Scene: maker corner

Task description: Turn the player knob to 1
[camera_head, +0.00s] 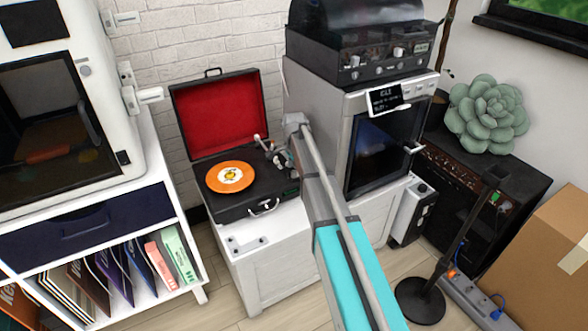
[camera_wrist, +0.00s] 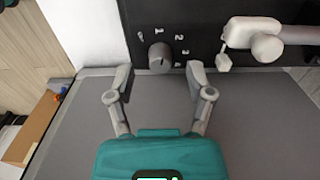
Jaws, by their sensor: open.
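The record player (camera_head: 238,208) is an open black case with a red-lined lid and an orange record on its platter. Its grey round knob (camera_wrist: 160,57) shows in the wrist view on the black panel, with white numerals from 1 upward printed around it. I cannot tell clearly which mark its pointer faces. My gripper (camera_wrist: 157,73) is open, its fingertips apart to the left and right of the knob and a little nearer the camera. In the head view my gripper (camera_head: 282,158) is at the player's right side, and the knob cannot be made out there.
The white tonearm (camera_wrist: 262,40) lies close to the right fingertip in the wrist view. A grey oven-like machine (camera_head: 380,150) stands just right of the player. The red lid (camera_head: 216,112) rises behind.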

